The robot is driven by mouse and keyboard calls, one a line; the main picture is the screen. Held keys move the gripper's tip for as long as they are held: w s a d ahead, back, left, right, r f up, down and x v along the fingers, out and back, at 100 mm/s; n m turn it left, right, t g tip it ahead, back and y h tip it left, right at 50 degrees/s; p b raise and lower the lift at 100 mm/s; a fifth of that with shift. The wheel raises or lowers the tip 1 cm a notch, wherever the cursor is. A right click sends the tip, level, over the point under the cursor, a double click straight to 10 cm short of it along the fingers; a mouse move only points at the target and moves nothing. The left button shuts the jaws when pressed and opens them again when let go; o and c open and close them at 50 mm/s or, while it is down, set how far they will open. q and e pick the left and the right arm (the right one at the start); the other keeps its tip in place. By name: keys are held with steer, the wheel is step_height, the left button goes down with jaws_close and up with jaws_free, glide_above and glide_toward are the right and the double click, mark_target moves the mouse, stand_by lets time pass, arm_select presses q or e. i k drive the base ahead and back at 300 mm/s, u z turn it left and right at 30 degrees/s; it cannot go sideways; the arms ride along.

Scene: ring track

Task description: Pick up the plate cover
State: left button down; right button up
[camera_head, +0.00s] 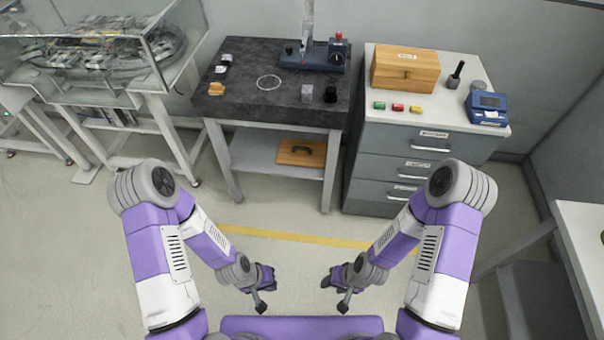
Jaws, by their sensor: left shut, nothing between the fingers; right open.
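A flat wooden board with a dark handle (302,152), which looks like the plate cover, lies on the lower shelf (256,154) of the black-topped table. The tabletop overhangs this shelf, and a table leg stands just to the right of the board. My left gripper (262,304) is low in front of my body, shut and empty. My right gripper (343,304) is at a similar height to its right, open and empty. Both grippers are well apart from the board and the table.
The black tabletop (240,90) holds a stand device (318,57) and small parts. A grey drawer cabinet (400,145) with a wooden box (405,70) adjoins on the right. A glass-cased bench (100,60) stands left. Floor with a yellow line (290,237) is clear ahead.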

mark_target(292, 152)
steer(key=u, duration=4)
steer(key=i, duration=0.1)
steer(key=z, duration=2.95)
steer(key=i, duration=1.2)
steer(key=z, duration=0.8)
steer(key=i, duration=0.75)
steer(key=z, duration=0.6)
